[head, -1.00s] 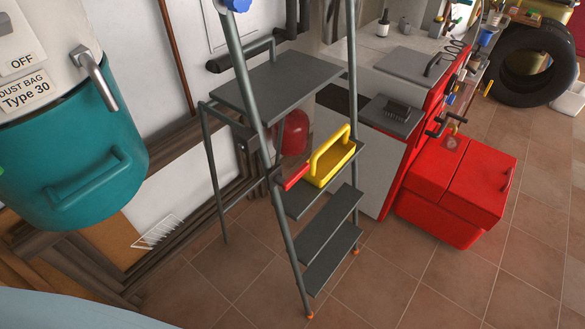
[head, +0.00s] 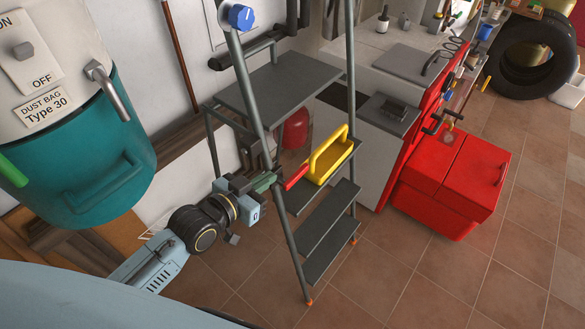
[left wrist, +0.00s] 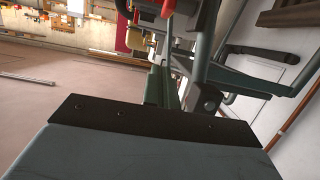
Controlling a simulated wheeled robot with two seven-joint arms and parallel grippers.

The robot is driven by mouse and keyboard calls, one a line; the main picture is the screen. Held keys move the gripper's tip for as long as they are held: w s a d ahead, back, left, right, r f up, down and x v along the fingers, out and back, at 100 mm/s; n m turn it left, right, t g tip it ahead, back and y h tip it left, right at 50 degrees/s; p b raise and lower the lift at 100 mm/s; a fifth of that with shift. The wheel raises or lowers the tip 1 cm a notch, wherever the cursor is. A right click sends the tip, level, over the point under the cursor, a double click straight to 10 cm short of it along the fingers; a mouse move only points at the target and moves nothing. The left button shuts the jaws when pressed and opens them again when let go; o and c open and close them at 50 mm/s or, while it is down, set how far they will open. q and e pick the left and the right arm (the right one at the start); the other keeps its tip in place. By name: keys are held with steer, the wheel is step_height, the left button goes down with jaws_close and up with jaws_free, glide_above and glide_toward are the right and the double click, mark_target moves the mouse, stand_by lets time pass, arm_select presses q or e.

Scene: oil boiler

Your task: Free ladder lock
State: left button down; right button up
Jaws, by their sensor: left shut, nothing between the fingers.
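The grey stepladder (head: 270,90) stands open on the tiled floor. A red lever (head: 296,176), apparently the ladder lock, sticks out at its near side rail beside a yellow handled tray (head: 328,155) on a step. My left gripper (head: 272,181) is shut and empty, with its tip close to the rail and the lever's near end. I cannot tell whether it touches them. My right gripper is not in view.
A teal dust collector (head: 85,160) stands at the left. The tiled floor at front right is clear.

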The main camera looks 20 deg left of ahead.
arm_select(q)
steer(key=shift+r, duration=0.15)
glide_above(292, 177)
steer(key=shift+s+a+f, duration=0.1)
steer(key=shift+s+f, duration=0.1)
steer(key=shift+f, duration=0.4)
steer(key=shift+s+f, duration=0.2)
steer(key=shift+f, duration=0.35)
steer(key=f, duration=0.1)
steer(key=f+b, duration=0.1)
steer(key=f, duration=0.1)
steer(key=shift+w+f, duration=0.1)
steer(key=shift+w, duration=0.3)
steer(key=shift+f, duration=0.5)
